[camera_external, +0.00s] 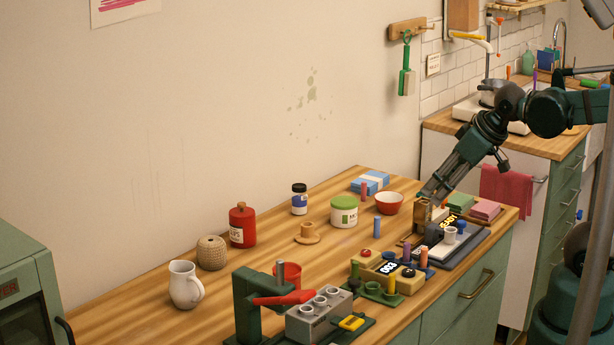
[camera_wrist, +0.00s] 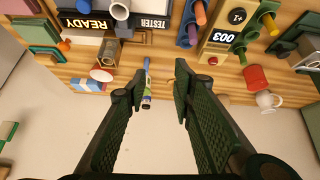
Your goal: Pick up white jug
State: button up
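The white jug (camera_external: 184,285) stands upright on the wooden table at the front left of the external view, its handle to the right. In the wrist view a small white jug-like shape (camera_wrist: 268,100) shows at the right edge, beside a red container. My gripper (camera_wrist: 160,88) is open in the wrist view, with nothing held between its two fingers. In the external view my gripper (camera_external: 428,193) is over the far right part of the table, well away from the jug. Its fingertips are partly hard to make out there.
A green appliance (camera_external: 25,295) is at the left. Bare wood lies around the jug.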

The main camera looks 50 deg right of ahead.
jog(key=w+a+r+n+g+p, duration=0.1)
jog(key=w+a+r+n+p, duration=0.15)
jog(key=w+a+n, duration=0.3)
jog(key=w+a+r+n+g+p, duration=0.1)
jog(key=w+a+r+n, duration=0.3)
jog(key=w, duration=0.2)
jog(key=n+g+p, duration=0.5)
jog(key=n+p, duration=0.5)
jog(key=n, duration=1.4)
send_over(200, 283)
jog(key=d, duration=0.1)
notch_tip(200, 283, down, 14)
jog(key=shift+a+f, duration=0.35)
jog(key=shift+a, duration=0.15)
jog(key=shift+f, duration=1.3)
jog(key=shift+f, duration=2.6)
